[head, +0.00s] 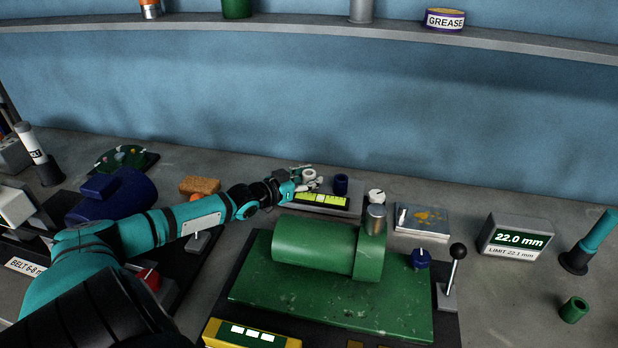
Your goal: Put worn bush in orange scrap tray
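My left gripper (311,179) is over the left end of a grey holder (325,208) with a yellow-green marked strip. A small pale ring (308,175), possibly a bush, shows between or right beside its fingers. The picture is too small to tell whether the fingers grip it. A dark blue bush (341,184) stands upright on the holder, just right of the gripper. A green bush (574,309) stands on the bench at the far right. Which bush is worn cannot be told. No orange scrap tray can be made out. My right gripper is not in view.
A green machine (315,250) fills the middle front, with a black-knobbed lever (453,266) at its right. A display (515,239) reads 22.0 mm. A metal box (422,220) and an orange-brown block (200,186) flank the holder. Bench around the green bush is clear.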

